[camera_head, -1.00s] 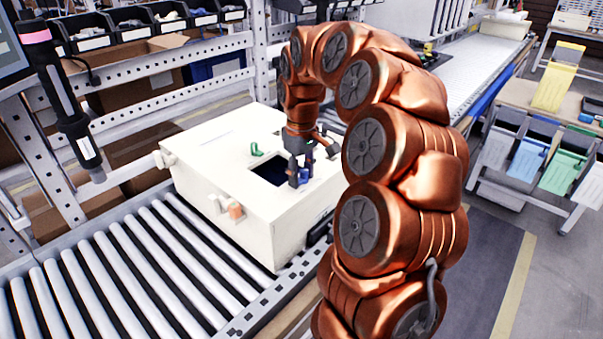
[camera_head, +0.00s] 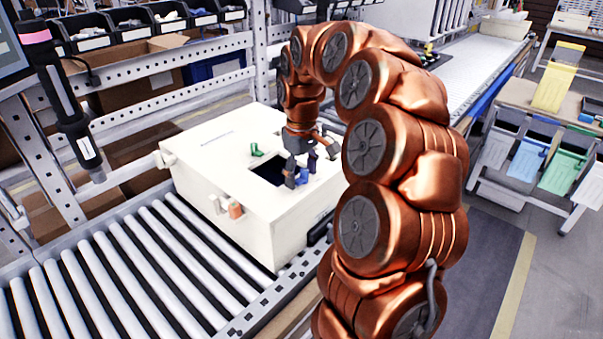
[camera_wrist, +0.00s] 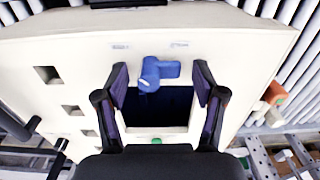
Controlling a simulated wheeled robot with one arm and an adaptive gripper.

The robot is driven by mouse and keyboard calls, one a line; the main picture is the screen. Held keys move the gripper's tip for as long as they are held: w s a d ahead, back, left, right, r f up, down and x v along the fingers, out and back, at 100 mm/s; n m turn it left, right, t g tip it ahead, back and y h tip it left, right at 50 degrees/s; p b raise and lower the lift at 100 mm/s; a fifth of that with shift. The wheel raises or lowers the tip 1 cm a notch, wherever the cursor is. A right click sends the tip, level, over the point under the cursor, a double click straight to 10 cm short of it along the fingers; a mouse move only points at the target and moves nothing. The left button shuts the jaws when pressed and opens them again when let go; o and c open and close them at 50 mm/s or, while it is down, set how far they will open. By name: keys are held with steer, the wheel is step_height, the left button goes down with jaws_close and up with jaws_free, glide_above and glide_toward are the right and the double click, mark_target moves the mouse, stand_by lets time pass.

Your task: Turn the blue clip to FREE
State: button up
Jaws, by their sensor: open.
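The blue clip (camera_head: 301,177) sits at the edge of the dark square opening on top of the white box (camera_head: 215,150). In the wrist view the blue clip (camera_wrist: 160,71) has a raised rounded end on the left and an arm pointing right. Two small labels stand beyond it, too small to read. My gripper (camera_wrist: 160,84) is open, with one finger on each side of the clip and a gap to both. In the head view my gripper (camera_head: 302,170) is low over the box top and partly hides the clip.
A green clip (camera_head: 256,150) stands at the opposite edge of the opening. White and orange fittings (camera_head: 235,210) stick out of the box's side. The box rests on a roller conveyor (camera_head: 130,270). A dark hanging tool (camera_head: 75,125) is at the left.

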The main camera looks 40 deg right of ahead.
mark_target(301, 172)
step_height(301, 172, up, 12)
stand_by(0.7)
stand_by(0.4)
steer(key=s+a+f+p, duration=0.2)
steer(key=s+a+f, duration=0.1)
steer(key=s+a, duration=0.95)
steer(key=s+a+f+m+g, duration=0.1)
steer(key=s+a+f, duration=0.2)
steer(key=s, duration=0.5)
steer(key=s+a+f+m+p, duration=0.1)
steer(key=s+a+f, duration=0.3)
steer(key=s, duration=0.5)
step_height(301, 172, down, 2)
steer(key=shift+a+f+m+g+p, duration=0.15)
steer(key=shift+m+g+p, duration=0.15)
steer(key=shift+m+g, duration=0.1)
